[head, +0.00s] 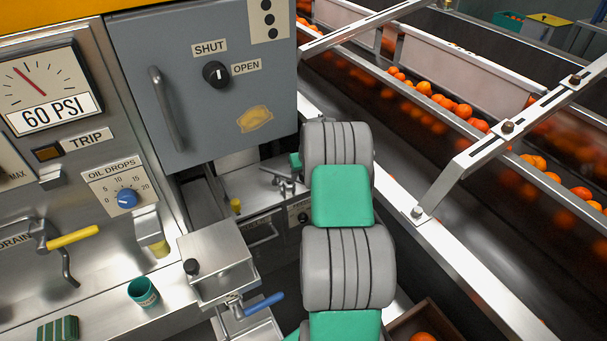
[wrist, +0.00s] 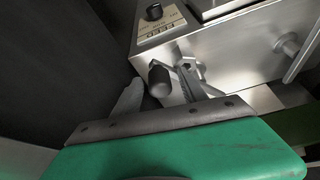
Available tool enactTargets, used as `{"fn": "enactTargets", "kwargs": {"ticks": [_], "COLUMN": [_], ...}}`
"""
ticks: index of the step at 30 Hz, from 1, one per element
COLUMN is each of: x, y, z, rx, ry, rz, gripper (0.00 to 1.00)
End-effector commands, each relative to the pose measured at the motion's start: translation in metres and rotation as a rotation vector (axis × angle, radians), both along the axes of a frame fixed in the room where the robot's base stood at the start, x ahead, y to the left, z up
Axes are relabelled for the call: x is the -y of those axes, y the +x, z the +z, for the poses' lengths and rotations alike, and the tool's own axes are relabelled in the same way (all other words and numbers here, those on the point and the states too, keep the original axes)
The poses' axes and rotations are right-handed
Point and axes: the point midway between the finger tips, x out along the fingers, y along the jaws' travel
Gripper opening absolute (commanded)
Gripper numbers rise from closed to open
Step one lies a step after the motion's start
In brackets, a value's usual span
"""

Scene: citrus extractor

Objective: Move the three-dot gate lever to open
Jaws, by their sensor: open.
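A plate with three dots (head: 268,18) is on the upper right of the grey cabinet, above a black knob (head: 216,74) between SHUT and OPEN labels. In the wrist view, a short lever with a dark rounded grip (wrist: 159,81) sticks out from a metal housing. I cannot read a dot mark on this lever. My gripper (wrist: 157,74) is open, with one finger on each side of the grip. Contact cannot be told. In the head view my gripper (head: 284,180) is small, low beside the cabinet, and the lever there is hard to make out.
A small knob panel (wrist: 160,20) is just above the lever. A metal box with a blue lever (head: 264,305), a yellow drain handle (head: 73,237) and a green cup (head: 143,292) are at left. A conveyor rail (head: 440,225) runs close to my arm's right.

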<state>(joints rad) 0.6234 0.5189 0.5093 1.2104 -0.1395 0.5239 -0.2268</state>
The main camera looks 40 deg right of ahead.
Motion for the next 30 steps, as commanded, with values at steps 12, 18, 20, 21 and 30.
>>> {"fn": "enactTargets", "kwargs": {"ticks": [12,18,20,21,30], "x": [-0.007,-0.009,-0.009,-0.009,0.007], "y": [-0.023,-0.029,-0.029,-0.029,-0.028], "z": [0.063,0.072,0.072,0.072,0.078], "rx": [0.002,-0.001,-0.001,-0.001,-0.010], "ry": [-0.001,0.001,0.001,0.001,0.009], "rz": [0.000,0.001,0.001,0.001,0.365], "gripper": [0.50,0.50,0.50,0.50,0.50]}}
